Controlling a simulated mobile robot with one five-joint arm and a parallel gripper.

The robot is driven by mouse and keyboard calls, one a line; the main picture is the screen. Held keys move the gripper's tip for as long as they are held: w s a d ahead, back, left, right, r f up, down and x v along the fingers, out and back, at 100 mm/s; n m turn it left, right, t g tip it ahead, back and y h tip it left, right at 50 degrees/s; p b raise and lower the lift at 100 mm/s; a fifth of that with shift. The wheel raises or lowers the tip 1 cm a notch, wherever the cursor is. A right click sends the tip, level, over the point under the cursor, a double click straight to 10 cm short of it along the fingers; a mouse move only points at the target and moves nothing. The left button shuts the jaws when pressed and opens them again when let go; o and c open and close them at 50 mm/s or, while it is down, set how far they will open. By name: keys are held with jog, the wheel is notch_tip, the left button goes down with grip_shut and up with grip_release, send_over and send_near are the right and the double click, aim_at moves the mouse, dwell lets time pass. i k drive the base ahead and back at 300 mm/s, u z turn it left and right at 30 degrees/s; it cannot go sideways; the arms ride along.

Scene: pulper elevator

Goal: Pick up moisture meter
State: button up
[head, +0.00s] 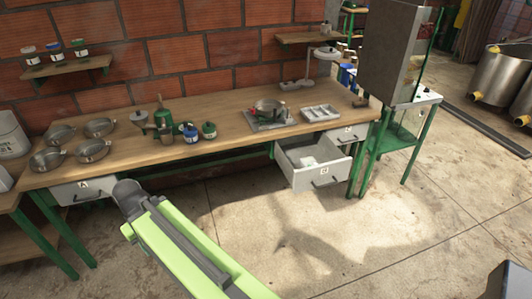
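I cannot tell for sure which object is the moisture meter. A green device with an upright handle and a metal cup (164,122) stands on the wooden workbench (228,128). A pale object (309,162) lies inside an open grey drawer (321,177) under the bench; it is too small to identify. My lime-green arm reaches up from the bottom of the head view. Its dark grey end, where my gripper (127,191) is, is in front of the bench, left of the open drawer. Separate fingers do not show, and I see nothing held.
Metal pans (92,149) sit at the bench's left. Blue-lidded (190,134) and green-lidded (209,130) jars stand by the device. A scale with a pan (268,110) and a compartment tray (320,113) are farther right. Floor in front is clear.

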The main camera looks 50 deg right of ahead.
aim_at(304, 162)
jog(key=z, duration=2.1)
